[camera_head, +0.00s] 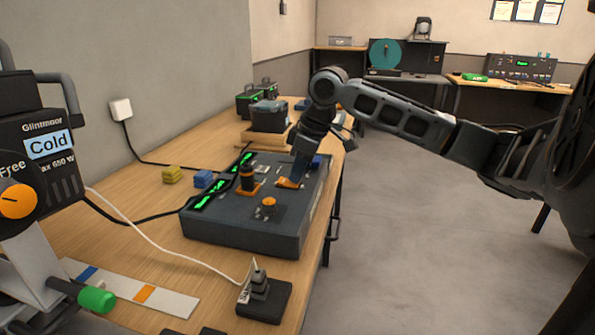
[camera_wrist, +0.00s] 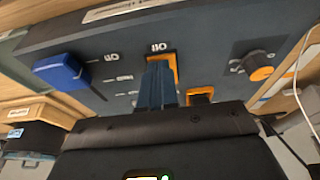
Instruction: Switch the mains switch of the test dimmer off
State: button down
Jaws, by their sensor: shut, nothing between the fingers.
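The test dimmer looks to be the dark box (camera_head: 240,232) on the wooden bench, with green-lit displays along its left side. My gripper (camera_head: 294,177) is shut and empty, pointing down at the panel's right part. Its tips are at an orange-framed control (camera_head: 286,183), partly hidden by the fingers. In the wrist view the shut fingers (camera_wrist: 160,84) overlap this orange frame (camera_wrist: 168,57); whether they touch it is unclear. A blue control (camera_wrist: 62,72) and an orange knob (camera_wrist: 260,73) sit to either side. I cannot read which control is the mains switch or its position.
A dark upright handle (camera_head: 248,177) on an orange base rises from the panel. A black plug block (camera_head: 264,297) with a white cable is in front. A large lamp unit (camera_head: 38,140) stands at left. Yellow (camera_head: 172,174) and blue blocks lie behind. Floor at right is clear.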

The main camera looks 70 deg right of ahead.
jog(key=shift+w+r, duration=0.1)
jog(key=shift+w, duration=0.05)
jog(key=shift+w+r+p, duration=0.25)
jog(key=shift+w+p, duration=0.25)
jog(key=shift+w, duration=0.1)
